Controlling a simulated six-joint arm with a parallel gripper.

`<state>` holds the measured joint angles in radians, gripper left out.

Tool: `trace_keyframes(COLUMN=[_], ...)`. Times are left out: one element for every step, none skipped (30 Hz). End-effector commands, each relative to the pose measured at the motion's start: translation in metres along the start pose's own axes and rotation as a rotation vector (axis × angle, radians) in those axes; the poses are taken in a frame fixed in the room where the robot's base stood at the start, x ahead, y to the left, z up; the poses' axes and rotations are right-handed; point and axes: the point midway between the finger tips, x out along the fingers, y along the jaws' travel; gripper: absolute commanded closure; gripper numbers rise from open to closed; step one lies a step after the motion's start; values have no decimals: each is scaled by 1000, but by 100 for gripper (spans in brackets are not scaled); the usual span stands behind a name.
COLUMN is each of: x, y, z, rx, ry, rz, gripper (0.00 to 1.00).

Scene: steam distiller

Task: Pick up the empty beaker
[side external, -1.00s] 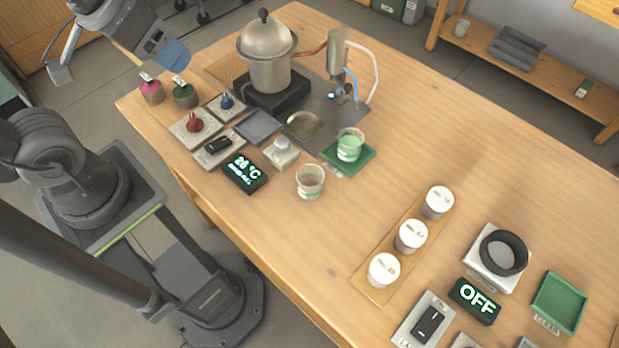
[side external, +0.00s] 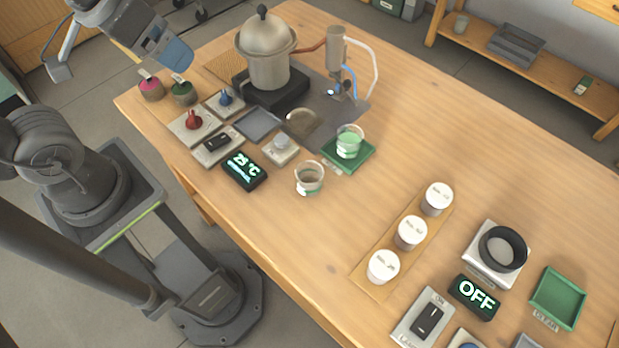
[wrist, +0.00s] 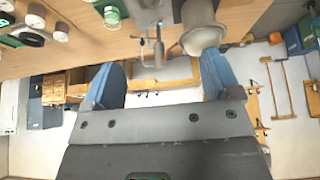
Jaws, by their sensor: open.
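A clear beaker (side external: 309,178) stands upright on the bare wood in front of the green tray; it looks empty, with only a faint tint near its base. A second beaker (side external: 349,141) holding green liquid stands on the green tray (side external: 334,160). My gripper (side external: 178,58) is at the upper left in the side view, raised and well away from both beakers. In the wrist view my gripper (wrist: 160,78) has its two blue fingers spread wide with nothing between them.
A metal still pot (side external: 268,62) on a black burner and a condenser (side external: 338,50) with tubes stand at the back. Knob and switch panels and a temperature display (side external: 244,171) lie left of the clear beaker. White-lidded jars (side external: 411,232) stand to the right. Wood around the beaker's right is free.

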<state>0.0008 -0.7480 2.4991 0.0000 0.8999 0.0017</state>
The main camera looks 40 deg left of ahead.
Motion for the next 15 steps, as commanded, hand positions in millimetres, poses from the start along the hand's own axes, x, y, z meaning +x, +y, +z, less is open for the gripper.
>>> trace_keyframes(x=[1, 2, 4, 7, 10, 15, 20, 25, 33, 39, 45, 54, 61, 69, 79], y=[1, 3, 5, 8, 11, 16, 20, 26, 33, 40, 46, 55, 62, 69, 79], z=[-2, -3, -6, -9, -13, -18, -22, -27, -32, -37, -40, -44, -47, -49, -52], rx=[13, 25, 48, 74, 103, 150, 191, 234, 295, 342, 387, 449, 495, 541, 603], ry=[-6, -12, -25, -37, -50, -72, -89, -107, -132, -149, -168, -191, -208, -225, -247], rz=[3, 6, 11, 17, 23, 34, 43, 52, 66, 77, 88, 102, 114, 125, 140], gripper=[17, 17, 17, 17, 17, 17, 17, 17, 17, 17, 17, 17, 17, 17, 17])
